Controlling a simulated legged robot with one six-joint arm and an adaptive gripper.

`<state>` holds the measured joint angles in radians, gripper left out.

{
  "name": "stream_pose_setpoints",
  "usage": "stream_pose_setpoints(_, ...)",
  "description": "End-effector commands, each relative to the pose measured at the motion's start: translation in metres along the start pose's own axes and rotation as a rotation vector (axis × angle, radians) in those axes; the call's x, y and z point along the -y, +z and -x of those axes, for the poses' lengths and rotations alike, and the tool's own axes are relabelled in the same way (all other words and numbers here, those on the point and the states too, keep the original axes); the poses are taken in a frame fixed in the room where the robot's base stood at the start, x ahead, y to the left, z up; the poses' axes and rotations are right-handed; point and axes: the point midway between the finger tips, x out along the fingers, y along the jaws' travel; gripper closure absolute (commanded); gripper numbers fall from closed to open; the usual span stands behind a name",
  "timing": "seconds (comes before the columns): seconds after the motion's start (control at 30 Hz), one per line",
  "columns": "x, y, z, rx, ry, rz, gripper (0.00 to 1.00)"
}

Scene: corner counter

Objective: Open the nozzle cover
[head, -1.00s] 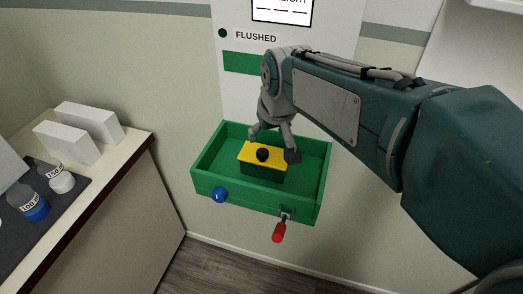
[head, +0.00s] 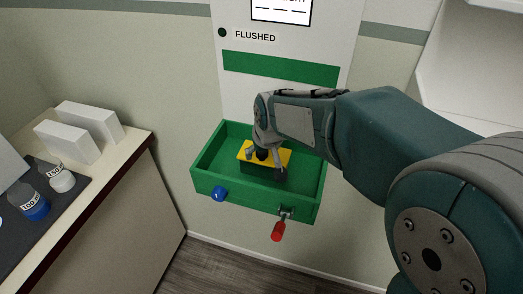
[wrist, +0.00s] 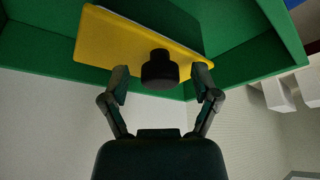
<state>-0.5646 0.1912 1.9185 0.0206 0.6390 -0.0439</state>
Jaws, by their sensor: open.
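The nozzle cover (head: 283,158) is a yellow lid with a black round knob, on a block inside a green tray (head: 207,183). In the wrist view the yellow cover (wrist: 105,38) is upper centre, with its black knob (wrist: 160,72) standing out from it. My gripper (head: 267,165) is over the cover in the head view and partly hides it and the knob. In the wrist view my gripper (wrist: 161,78) is open, with one finger on each side of the knob. Gaps show between both fingers and the knob.
A blue knob (head: 218,194) and a red-handled lever (head: 278,231) are on the tray's front. The white panel (head: 300,48) reads FLUSHED. A counter at left holds bottles (head: 62,179) and white boxes (head: 88,118). The tray's walls surround the cover.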

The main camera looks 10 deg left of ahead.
Motion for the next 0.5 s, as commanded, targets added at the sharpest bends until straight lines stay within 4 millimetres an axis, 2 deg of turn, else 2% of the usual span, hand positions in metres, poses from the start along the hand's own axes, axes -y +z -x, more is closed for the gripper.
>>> stream_pose_setpoints(0.03,0.0002,-0.0001,0.0001,0.0,0.0,0.0,0.3)
stream_pose_setpoints(0.07,0.0003,-0.0001,0.0,0.0,0.0,0.0,0.43)
stream_pose_setpoints(0.1,0.0004,-0.0002,0.0,0.0,0.0,0.0,0.61)
stream_pose_setpoints(0.2,0.0006,-0.0002,-0.0001,0.0,0.0,0.0,1.0)
stream_pose_setpoints(0.5,0.0004,-0.0011,-0.0002,0.012,-0.007,-0.004,1.0)
